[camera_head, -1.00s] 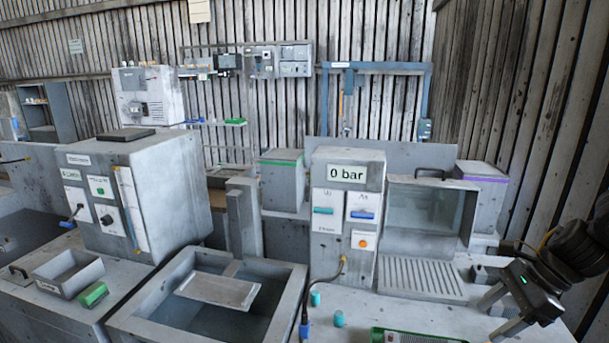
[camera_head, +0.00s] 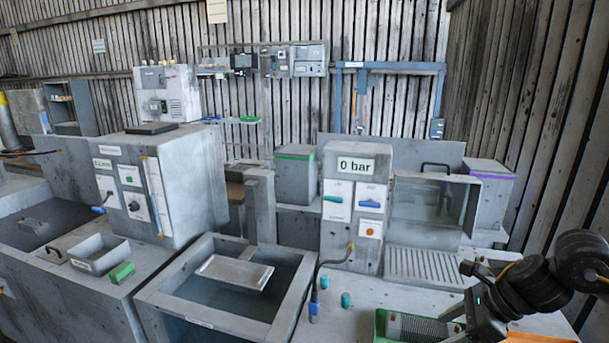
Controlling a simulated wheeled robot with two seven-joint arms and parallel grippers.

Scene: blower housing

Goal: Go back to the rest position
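My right gripper (camera_head: 452,312) is at the lower right, by the front edge of the picture. Its dark arm comes in from the right edge. A pale finger shows beside the green tray, but the gripper is seen side-on and I cannot tell whether it is open. I see nothing clearly held in it. My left gripper is not in view.
A green tray (camera_head: 380,326) with a ribbed grey part lies on the bench below the gripper. Two teal caps (camera_head: 346,300) stand left of it. Behind are the "0 bar" test stand (camera_head: 350,215), a clear-fronted chamber (camera_head: 430,205) and an open basin (camera_head: 150,300).

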